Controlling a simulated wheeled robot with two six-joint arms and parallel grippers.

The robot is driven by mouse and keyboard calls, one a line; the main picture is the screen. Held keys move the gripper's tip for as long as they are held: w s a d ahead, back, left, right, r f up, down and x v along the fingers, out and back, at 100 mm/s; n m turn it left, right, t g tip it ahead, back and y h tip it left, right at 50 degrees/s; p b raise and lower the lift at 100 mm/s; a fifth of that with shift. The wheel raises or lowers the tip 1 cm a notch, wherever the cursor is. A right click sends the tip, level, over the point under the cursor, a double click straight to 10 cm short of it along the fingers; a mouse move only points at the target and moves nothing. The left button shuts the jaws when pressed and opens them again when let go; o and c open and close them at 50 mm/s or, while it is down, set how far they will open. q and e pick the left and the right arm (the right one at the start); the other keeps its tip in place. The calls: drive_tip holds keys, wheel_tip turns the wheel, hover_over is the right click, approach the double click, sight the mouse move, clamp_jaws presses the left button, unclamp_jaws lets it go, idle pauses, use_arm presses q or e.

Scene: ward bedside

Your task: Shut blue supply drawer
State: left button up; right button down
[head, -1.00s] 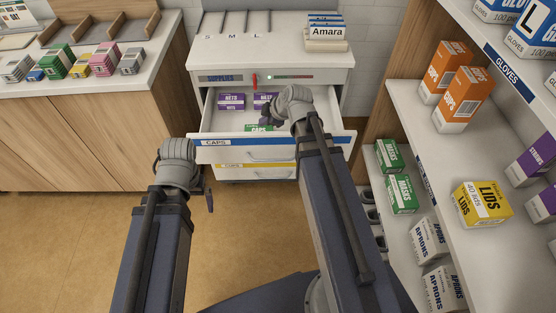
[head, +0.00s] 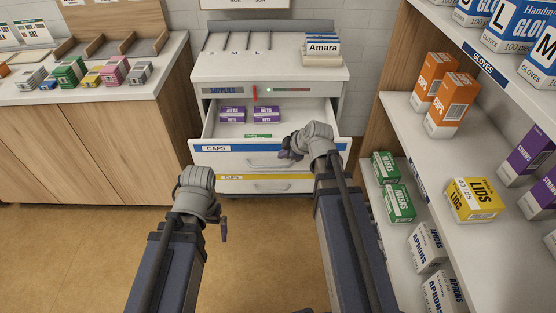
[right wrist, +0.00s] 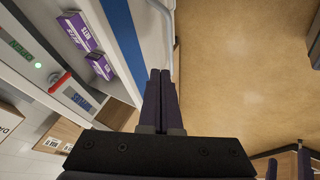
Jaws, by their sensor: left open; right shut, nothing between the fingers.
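The blue supply drawer (head: 215,149), with a blue stripe and a CAPS label on its white front, stands pulled out from the supply cabinet (head: 270,66). Purple boxes (head: 232,114) and a partly hidden green box (head: 258,136) lie inside it. My right gripper (head: 290,146) is shut and empty at the right part of the drawer front. In the right wrist view its fingers (right wrist: 160,78) point along the drawer front, near the handle (right wrist: 157,8); contact cannot be told. My left gripper (head: 223,230) is open, low and in front of the cabinet, apart from the drawer.
A closed yellow-striped drawer (head: 225,183) is below the blue one. A red lever-like piece (head: 255,93) is on the cabinet face. A shelf unit (head: 400,120) with boxes stands close on the right, a wooden counter (head: 90,140) on the left. The floor (head: 265,240) between is clear.

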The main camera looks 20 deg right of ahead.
sight(269, 116)
drive_tip(key=b+x, duration=0.7)
drive_tip(key=x, duration=0.2)
drive_tip(key=shift+s+d, duration=0.1)
drive_tip(key=shift+w+a+f+b, duration=0.2)
drive_tip(key=shift+w+f+b, duration=0.1)
drive_tip(key=shift+f+b, duration=0.1)
drive_tip(key=shift+r, duration=0.1)
drive_tip(key=shift+w+d, duration=0.15)
drive_tip(key=shift+w, duration=0.35)
drive_tip(key=w+d, duration=0.2)
drive_tip(key=w, duration=0.6)
drive_tip(key=w+d, duration=0.2)
drive_tip(key=w, duration=0.5)
drive_tip(key=w+d, duration=0.2)
drive_tip(key=w, duration=0.6)
drive_tip(key=shift+w+d, duration=0.3)
drive_tip(key=shift+d, duration=0.1)
drive_tip(key=shift+w+d, duration=0.1)
drive_tip(key=shift+w, duration=0.1)
drive_tip(key=shift+w+r, duration=0.1)
